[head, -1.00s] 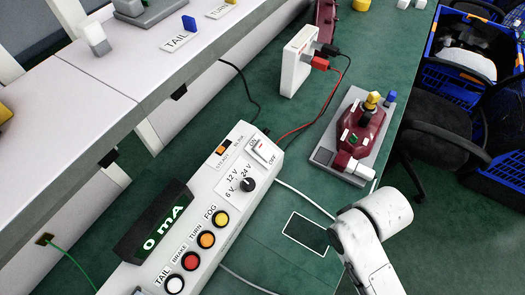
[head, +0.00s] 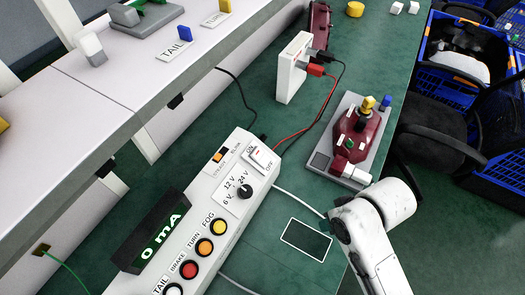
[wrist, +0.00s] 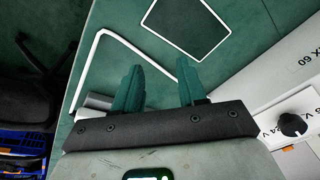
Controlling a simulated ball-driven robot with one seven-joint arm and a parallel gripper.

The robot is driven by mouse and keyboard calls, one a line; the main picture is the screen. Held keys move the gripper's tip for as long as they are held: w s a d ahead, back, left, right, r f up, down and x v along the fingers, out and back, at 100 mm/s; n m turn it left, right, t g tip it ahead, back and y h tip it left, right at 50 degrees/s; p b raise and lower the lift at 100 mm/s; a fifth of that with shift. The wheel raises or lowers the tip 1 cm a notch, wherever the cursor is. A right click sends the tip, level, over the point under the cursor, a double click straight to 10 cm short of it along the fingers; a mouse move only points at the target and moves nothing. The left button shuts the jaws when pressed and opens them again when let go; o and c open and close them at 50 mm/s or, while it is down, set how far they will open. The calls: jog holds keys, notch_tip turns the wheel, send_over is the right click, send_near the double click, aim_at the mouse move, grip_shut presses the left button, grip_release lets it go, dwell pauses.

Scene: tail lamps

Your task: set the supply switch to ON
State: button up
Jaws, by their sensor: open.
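The supply switch (head: 262,158) is a white rocker with a small red mark, lettered ON at its upper end and OFF at its lower right. I cannot tell which end is pressed. It sits at the far end of the long white supply box (head: 207,218), beyond the black voltage knob (head: 245,191). The knob also shows at the right of the wrist view (wrist: 292,124); the switch is not clear there. My gripper (wrist: 158,88) is open and empty, its green fingers apart over the green table beside the box.
The box's display (head: 160,230) reads 0 mA, with several round coloured buttons beside it. A red lamp unit (head: 357,135) on a grey base and a white block (head: 294,67) with red and black leads stand beyond. A dark rectangle (head: 306,240) lies on clear table.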

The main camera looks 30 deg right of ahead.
aim_at(256, 151)
jog(key=w+r+m+t, duration=0.1)
jog(key=w+r, duration=0.1)
jog(key=w+r+m+t+y, duration=0.1)
jog(key=w+r, duration=0.1)
jog(key=w+r+m, duration=0.2)
jog(key=shift+w+a+r+t+y, duration=0.15)
jog(key=shift+w+r+t+y, duration=0.1)
jog(key=shift+w+t+y, duration=0.15)
jog(key=c, duration=0.3)
jog(key=w+r+m+t+y, duration=0.1)
jog(key=w+r, duration=0.1)
jog(key=r, duration=0.1)
jog(key=w+a+r+m+t, duration=0.1)
jog(key=w+r+m, duration=0.1)
jog(key=r, duration=0.1)
jog(key=w+r+m+t+y+p, duration=0.1)
jog(key=w+r+m, duration=0.1)
jog(key=r, duration=0.2)
jog(key=shift+w+a+y, duration=0.2)
jog(key=shift+a+y, duration=0.05)
jog(key=shift+y, duration=0.05)
grip_shut()
jog(key=x, duration=1.3)
jog(key=shift+w+a, duration=0.15)
jog(key=shift+w, duration=0.3)
jog(key=shift+w, duration=0.1)
